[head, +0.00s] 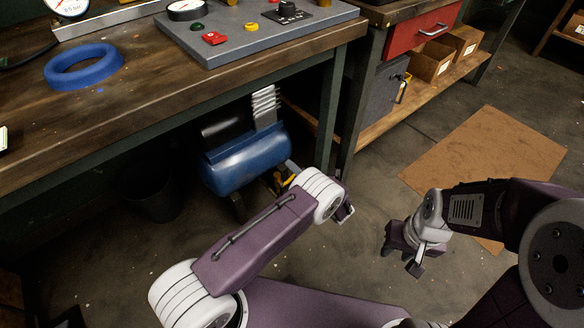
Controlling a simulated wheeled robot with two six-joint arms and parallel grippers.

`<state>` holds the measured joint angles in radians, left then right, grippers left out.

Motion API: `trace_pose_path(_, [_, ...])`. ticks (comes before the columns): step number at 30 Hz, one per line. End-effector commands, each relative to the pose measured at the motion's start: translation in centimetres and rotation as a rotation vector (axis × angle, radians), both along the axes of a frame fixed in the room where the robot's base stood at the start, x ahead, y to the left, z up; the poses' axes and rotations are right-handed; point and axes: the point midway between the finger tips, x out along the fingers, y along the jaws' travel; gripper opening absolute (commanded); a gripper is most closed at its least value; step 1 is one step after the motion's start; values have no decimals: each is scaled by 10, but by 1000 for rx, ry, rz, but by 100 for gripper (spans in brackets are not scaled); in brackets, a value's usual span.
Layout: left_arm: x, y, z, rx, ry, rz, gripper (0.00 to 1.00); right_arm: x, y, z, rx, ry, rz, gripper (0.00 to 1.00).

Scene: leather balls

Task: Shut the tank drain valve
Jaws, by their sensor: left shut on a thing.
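The blue tank (245,160) of a small compressor lies under the workbench. Small yellow parts (283,181) show low at its right end, where the drain valve seems to be; they are partly covered by my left arm. My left gripper (344,212) is mostly hidden behind my own white wrist joint, beside that end of the tank. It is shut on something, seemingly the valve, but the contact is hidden. The valve's handle position cannot be made out. My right gripper (402,252) hangs empty above the floor, right of the tank, with its fingers apart.
The workbench (150,120) overhangs the tank, with a blue ring (84,66) and a grey control panel (260,38) on top. A bench leg (328,115) stands right of the tank. A cardboard sheet (485,155) lies on open floor at right.

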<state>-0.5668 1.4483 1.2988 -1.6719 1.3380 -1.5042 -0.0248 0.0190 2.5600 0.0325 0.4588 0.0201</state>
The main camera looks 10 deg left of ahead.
Motion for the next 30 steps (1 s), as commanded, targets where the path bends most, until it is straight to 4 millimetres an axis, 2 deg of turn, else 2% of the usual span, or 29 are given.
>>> trace_pose_path(3, [-1, 0, -11, 62, 82, -1, 0, 0, 0, -10, 0, 0, 0, 36])
trace_pose_path(15, [-3, 1, -29, 227, 295, -2, 0, 0, 0, -29, 0, 0, 0, 36])
trace_pose_path(30, [-4, 2, -33, 291, 375, -3, 0, 0, 0, -35, 0, 0, 0, 36])
